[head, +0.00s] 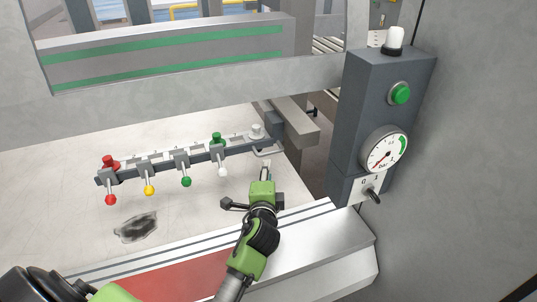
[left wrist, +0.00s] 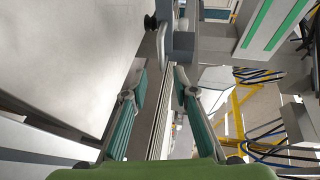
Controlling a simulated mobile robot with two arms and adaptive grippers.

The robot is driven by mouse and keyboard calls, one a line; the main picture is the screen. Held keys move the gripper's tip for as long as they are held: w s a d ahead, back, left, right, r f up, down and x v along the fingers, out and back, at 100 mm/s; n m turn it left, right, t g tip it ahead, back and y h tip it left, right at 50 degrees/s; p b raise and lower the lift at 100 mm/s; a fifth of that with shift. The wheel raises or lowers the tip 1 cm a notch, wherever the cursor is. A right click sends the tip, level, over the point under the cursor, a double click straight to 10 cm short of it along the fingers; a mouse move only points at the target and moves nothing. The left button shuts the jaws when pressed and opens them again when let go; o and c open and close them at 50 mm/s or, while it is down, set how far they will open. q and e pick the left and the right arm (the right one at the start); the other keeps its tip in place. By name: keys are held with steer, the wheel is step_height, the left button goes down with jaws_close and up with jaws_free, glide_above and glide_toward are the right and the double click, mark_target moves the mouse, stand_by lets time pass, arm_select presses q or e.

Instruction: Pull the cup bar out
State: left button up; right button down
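The cup bar (head: 202,157) is a dark rail lying across the pale table, with grey blocks and red, yellow, green and white ball-ended levers along it. A grey loop handle (head: 268,151) sits at its right end. My left gripper (head: 266,168) is just in front of this handle, with its fingers pointing at it. In the left wrist view the two teal fingers of the gripper (left wrist: 161,82) stand apart with nothing between them. The handle (left wrist: 161,42) lies just beyond the fingertips there. My right gripper is not in view.
A grey control box (head: 375,110) with a green button, a pressure gauge and a switch stands to the right. A grey beam (head: 290,118) stands behind the handle. A metal ledge (head: 320,238) runs along the front. A dark smudge (head: 136,227) marks the pale table (head: 60,235).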

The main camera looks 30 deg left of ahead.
mark_target(269, 154)
arm_select(q)
steer(key=p+x, duration=0.1)
steer(key=x, duration=1.1)
steer(key=shift+w, duration=0.1)
jaws_close()
